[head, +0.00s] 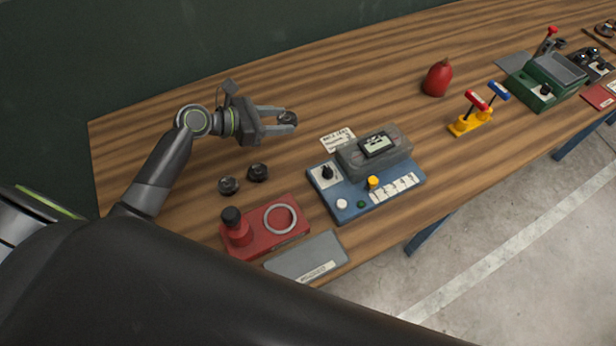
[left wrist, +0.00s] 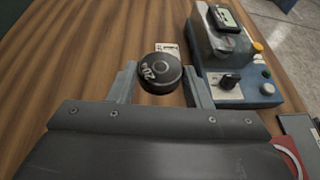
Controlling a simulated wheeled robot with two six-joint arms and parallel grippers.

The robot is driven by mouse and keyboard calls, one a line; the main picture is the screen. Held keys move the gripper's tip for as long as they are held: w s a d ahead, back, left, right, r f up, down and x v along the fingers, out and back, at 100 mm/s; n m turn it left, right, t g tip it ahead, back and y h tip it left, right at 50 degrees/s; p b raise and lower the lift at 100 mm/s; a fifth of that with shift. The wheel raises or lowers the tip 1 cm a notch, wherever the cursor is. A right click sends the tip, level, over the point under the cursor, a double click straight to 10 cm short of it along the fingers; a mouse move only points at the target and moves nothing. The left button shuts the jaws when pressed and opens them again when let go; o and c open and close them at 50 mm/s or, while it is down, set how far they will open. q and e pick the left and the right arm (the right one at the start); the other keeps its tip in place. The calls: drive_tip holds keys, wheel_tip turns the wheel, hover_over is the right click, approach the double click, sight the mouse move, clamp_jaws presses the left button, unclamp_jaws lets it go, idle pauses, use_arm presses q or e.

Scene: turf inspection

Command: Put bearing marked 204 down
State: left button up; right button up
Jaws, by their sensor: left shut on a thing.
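The bearing marked 204 (left wrist: 161,72) is a small dark disc with white figures on its top face. My left gripper (head: 286,118) is shut on it, with one finger on each side; the bearing also shows between the fingertips in the head view (head: 288,117). In the left wrist view the fingers (left wrist: 160,88) reach in from below. The gripper is over the wooden table (head: 230,105), left of the blue tester. I cannot tell whether the bearing touches the table. My right gripper is not in view.
Two dark discs (head: 228,186) (head: 258,172) lie near a red fixture with a ring (head: 262,243). A blue tester (head: 345,212), a white card (head: 337,139), a grey plate (head: 305,262) and a red cone-shaped thing (head: 437,78) stand around. The table's back left is clear.

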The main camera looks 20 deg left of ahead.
sight(282, 152)
use_arm(q)
wheel_tip(282, 152, down, 10)
drive_tip(key=shift+b, duration=0.3)
drive_tip(key=shift+f, duration=0.15)
drive_tip(key=o, duration=1.1)
